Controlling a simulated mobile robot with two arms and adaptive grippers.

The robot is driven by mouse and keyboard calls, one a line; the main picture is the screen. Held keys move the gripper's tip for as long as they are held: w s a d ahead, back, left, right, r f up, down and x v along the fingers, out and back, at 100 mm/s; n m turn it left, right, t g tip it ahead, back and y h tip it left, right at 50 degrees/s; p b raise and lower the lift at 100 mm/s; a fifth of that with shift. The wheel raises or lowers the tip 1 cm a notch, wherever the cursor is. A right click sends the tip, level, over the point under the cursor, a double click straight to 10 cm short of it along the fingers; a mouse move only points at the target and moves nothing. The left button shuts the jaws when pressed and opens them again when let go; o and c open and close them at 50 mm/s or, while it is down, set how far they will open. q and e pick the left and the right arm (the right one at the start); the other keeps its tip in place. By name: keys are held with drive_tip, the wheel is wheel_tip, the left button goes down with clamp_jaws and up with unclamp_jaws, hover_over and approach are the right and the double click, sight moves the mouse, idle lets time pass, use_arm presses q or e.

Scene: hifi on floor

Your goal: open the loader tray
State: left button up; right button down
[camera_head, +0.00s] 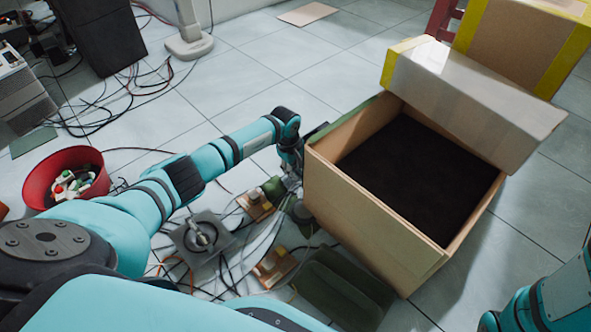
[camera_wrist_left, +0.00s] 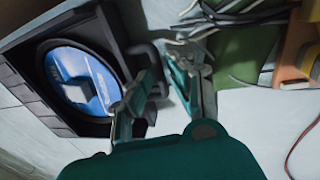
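In the left wrist view, a black panel (camera_wrist_left: 113,38) holds a round black frame with a blue disc-like face (camera_wrist_left: 85,80). A dark handle-like bar (camera_wrist_left: 146,55) sticks out of its right side. My left gripper (camera_wrist_left: 162,68) has its fingers apart, close to this bar; I cannot tell whether they touch it. In the head view, my left gripper (camera_head: 293,165) is at the left side of an open-topped wooden box (camera_head: 375,218) with a dark inside. The panel's front is hidden there. My right arm shows at the lower right; its gripper is out of view.
A long carton (camera_head: 475,105) lies across the wooden box's back rim. Cables, a metal plate (camera_head: 200,238) and a dark green pad (camera_head: 340,287) crowd the floor below my left arm. A red bucket (camera_head: 68,178) stands left. Tiles at back centre are mostly clear.

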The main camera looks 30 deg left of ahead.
use_arm(q)
clamp_jaws()
drive_tip(key=shift+s+a+r+p, duration=0.1)
drive_tip(key=shift+s+r+p, duration=0.15)
drive_tip(key=shift+p, duration=0.15)
drive_tip(key=s+p, duration=0.1)
drive_tip(key=s+a+p, duration=0.1)
drive_tip(key=s+p, duration=0.2)
drive_tip(key=shift+s+a+p, duration=0.35)
drive_tip(key=shift+p, duration=0.05)
drive_tip(key=shift+s+a+f, duration=0.15)
drive_tip(key=shift+s, duration=0.3)
